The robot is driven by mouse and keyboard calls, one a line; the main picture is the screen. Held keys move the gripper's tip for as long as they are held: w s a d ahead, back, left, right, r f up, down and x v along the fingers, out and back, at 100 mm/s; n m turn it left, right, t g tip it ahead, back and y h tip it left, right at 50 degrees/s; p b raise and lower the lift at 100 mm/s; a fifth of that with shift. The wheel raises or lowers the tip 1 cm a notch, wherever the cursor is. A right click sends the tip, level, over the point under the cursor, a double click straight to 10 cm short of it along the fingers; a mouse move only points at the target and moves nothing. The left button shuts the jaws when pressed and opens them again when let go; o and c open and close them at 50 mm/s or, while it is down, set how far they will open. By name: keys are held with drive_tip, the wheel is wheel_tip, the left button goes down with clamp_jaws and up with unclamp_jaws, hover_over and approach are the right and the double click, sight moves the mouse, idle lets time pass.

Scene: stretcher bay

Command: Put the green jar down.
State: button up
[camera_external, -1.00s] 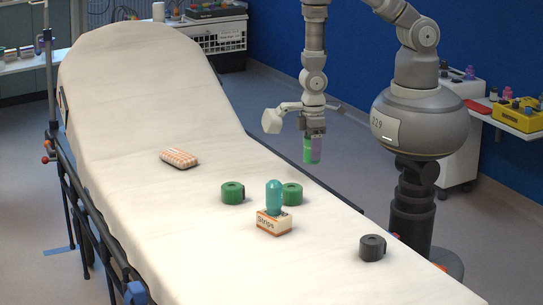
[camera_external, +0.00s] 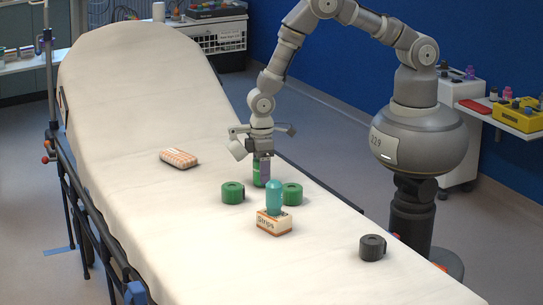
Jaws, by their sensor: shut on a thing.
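The green jar (camera_external: 257,174) is in my gripper (camera_external: 262,170), low over the stretcher (camera_external: 190,240). My gripper is shut on it, and a finger hides part of the jar. The jar looks upright. It shows behind and between two green rolls, the left one (camera_external: 232,193) and the right one (camera_external: 292,194). I cannot tell whether its base touches the sheet.
A teal bottle-shaped thing (camera_external: 274,197) stands at a box marked Strips (camera_external: 274,223), in front of the jar. A dark grey roll (camera_external: 372,247) is at the right. A tan ribbed pack (camera_external: 179,158) lies at the left. The sheet's near left is clear.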

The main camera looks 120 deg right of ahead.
drive_tip(key=shift+r, duration=0.1)
drive_tip(key=o, duration=1.1)
drive_tip(key=shift+o, duration=0.2)
wheel_tip(320, 180, up, 12)
drive_tip(key=p, duration=0.4)
drive_tip(key=shift+p, duration=0.4)
drive_tip(key=shift+r, duration=0.1)
